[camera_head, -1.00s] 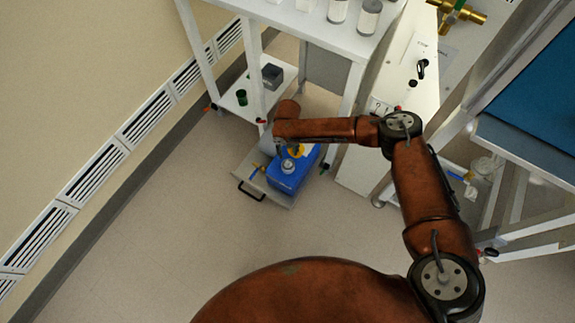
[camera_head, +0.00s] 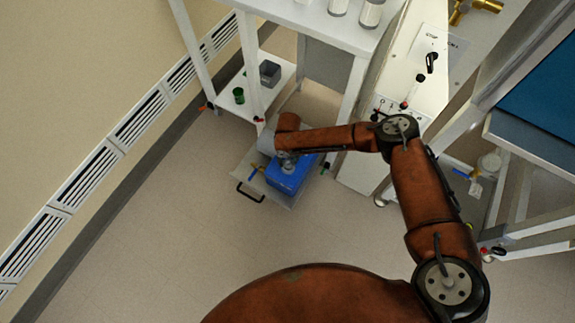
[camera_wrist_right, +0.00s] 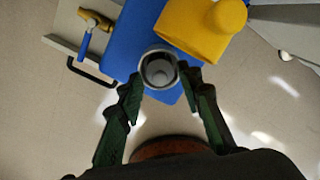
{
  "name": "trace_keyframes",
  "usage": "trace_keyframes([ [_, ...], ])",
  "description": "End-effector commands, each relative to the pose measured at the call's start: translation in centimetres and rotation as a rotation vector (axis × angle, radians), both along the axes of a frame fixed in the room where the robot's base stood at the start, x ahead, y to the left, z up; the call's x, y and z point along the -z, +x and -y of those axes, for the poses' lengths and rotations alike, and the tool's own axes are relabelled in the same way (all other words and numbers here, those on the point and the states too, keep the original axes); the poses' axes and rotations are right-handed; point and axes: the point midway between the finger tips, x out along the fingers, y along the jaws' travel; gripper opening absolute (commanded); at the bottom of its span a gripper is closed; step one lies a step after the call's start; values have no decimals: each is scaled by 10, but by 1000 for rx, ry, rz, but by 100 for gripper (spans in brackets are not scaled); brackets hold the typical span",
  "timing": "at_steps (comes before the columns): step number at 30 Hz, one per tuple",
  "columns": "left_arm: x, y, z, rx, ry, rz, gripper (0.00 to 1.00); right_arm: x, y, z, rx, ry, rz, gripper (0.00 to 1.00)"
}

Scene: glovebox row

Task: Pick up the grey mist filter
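The grey mist filter (camera_wrist_right: 160,70) is a short round grey cylinder with an open-looking top, standing on the blue pump body (camera_wrist_right: 122,42) in the right wrist view. My right gripper (camera_wrist_right: 160,82) is open, with one dark green finger on each side of the filter. The fingertips are close to its sides; I cannot tell if they touch. In the head view my right gripper (camera_head: 286,156) is over the blue pump (camera_head: 285,180) and largely hides the filter. My left gripper is not in view.
A yellow part (camera_wrist_right: 203,28) sits right beside the filter. The pump rests on a low tray with a black handle (camera_head: 249,193). A brass valve with a blue lever (camera_wrist_right: 88,36) is at the left. Bench legs and a shelf (camera_head: 230,104) stand close behind. The floor in front is clear.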

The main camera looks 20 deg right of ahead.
Motion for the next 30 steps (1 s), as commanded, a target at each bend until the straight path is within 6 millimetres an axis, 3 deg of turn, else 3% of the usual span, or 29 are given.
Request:
trace_keyframes([
  [4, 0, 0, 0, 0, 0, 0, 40, -1, 0, 0, 0, 0, 1, 33],
  [18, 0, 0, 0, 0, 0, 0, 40, -1, 0, 0, 0, 0, 0, 1],
  [30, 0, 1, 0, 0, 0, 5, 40, -3, 0, 0, 0, 0, 1, 0],
])
